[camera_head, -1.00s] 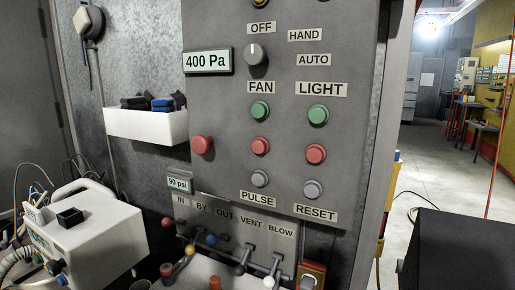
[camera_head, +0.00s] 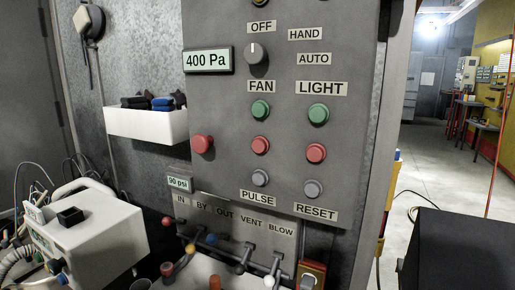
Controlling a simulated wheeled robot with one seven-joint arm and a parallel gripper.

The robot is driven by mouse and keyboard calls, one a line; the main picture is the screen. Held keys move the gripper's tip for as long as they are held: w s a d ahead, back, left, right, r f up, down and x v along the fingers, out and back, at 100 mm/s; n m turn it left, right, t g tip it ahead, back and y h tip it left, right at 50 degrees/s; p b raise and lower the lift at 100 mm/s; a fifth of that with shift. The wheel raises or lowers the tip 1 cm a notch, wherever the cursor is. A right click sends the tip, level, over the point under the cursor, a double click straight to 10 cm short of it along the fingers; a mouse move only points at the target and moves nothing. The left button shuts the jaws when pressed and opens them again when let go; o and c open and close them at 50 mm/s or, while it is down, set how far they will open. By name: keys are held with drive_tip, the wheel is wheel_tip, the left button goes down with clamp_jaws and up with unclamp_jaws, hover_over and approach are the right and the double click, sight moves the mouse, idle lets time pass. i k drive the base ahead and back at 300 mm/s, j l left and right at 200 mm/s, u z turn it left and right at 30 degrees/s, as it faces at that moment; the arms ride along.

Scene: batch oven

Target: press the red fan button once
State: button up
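The red fan button (camera_head: 260,145) is a small round button on the grey control panel (camera_head: 228,110). It sits in the column under the FAN label (camera_head: 262,87), below the green fan button (camera_head: 260,110) and above a grey button (camera_head: 260,178) with the PULSE label under it. A second red button (camera_head: 316,153) stands to its right, in the LIGHT column. A larger red knob (camera_head: 202,144) protrudes to its left. Nothing covers the red fan button. My gripper is not in view.
A row of valve levers (camera_head: 243,259) sticks out below the panel. A white bin (camera_head: 146,125) hangs on the wall to the left, above a white box-shaped device (camera_head: 95,238). A dark box (camera_head: 455,250) stands at lower right. Open floor (camera_head: 436,180) lies beyond the panel's right edge.

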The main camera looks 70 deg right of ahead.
sight(260, 144)
drive_tip(key=i+j, duration=0.45)
drive_tip(key=i, duration=0.15)
drive_tip(key=z, duration=1.7)
drive_tip(key=j, duration=0.1)
